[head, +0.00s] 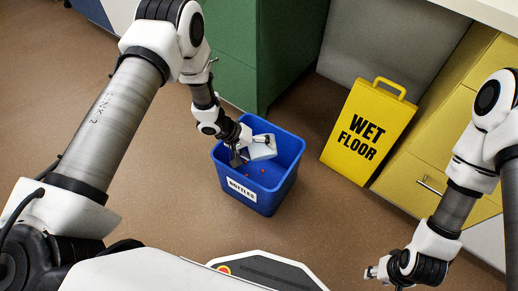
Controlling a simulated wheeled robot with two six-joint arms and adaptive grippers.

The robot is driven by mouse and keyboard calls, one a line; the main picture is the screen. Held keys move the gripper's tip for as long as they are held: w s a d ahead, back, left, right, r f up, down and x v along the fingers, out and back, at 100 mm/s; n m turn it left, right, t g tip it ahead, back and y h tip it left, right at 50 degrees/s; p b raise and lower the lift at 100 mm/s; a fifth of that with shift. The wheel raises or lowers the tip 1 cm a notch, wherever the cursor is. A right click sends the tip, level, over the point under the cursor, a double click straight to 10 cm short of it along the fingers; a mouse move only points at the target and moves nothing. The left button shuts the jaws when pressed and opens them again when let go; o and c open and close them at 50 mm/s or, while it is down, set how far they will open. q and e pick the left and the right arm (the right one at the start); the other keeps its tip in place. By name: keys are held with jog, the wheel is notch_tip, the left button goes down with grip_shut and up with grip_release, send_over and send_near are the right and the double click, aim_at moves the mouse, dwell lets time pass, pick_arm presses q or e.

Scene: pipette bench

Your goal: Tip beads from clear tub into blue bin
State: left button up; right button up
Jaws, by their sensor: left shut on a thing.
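The blue bin (292,175) stands on the brown floor in the head view, with a white label reading "BOTTLES" on its front. My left gripper (248,150) is over the bin's opening and is shut on the clear tub (263,148). The tub looks pale and tilted, within the bin's outline. Several small orange-red beads show low inside the bin. Whether beads are still in the tub I cannot tell. My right gripper (372,271) is at the lower right, away from the bin, with its fingers too small to read.
A yellow "WET FLOOR" sign (368,130) stands right of the bin. A green cabinet (262,50) is behind the bin, and yellow drawers (455,120) are at the right under a pale worktop. Floor left of the bin is clear.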

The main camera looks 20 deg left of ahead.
aim_at(253, 145)
pick_arm(q)
jog(key=t+y+b, duration=0.1)
jog(key=b, duration=0.3)
jog(key=f+m+t+y+b, duration=0.1)
jog(key=t+b, duration=0.1)
jog(key=b, duration=0.2)
jog(key=shift+w+f+m, duration=0.1)
jog(key=shift+m, duration=0.2)
jog(key=m+t+b, duration=0.1)
jog(key=t+b, duration=0.1)
jog(key=w+m+t+y+b, duration=0.1)
jog(key=t+b, duration=0.1)
jog(key=b, duration=0.1)
jog(key=w+a+m+t+y+b, duration=0.1)
jog(key=t+b, duration=0.1)
jog(key=b, duration=0.1)
jog(key=shift+a+r, duration=0.1)
jog(key=shift+r, duration=0.3)
jog(key=shift+a+r+t+y+b, duration=0.15)
jog(key=shift+t+y+b, duration=0.2)
jog(key=shift+b, duration=0.3)
jog(key=shift+w+r+m+t+b, duration=0.2)
jog(key=shift+r+m+t+b, duration=0.1)
jog(key=shift+t, duration=0.15)
jog(key=shift+r, duration=0.15)
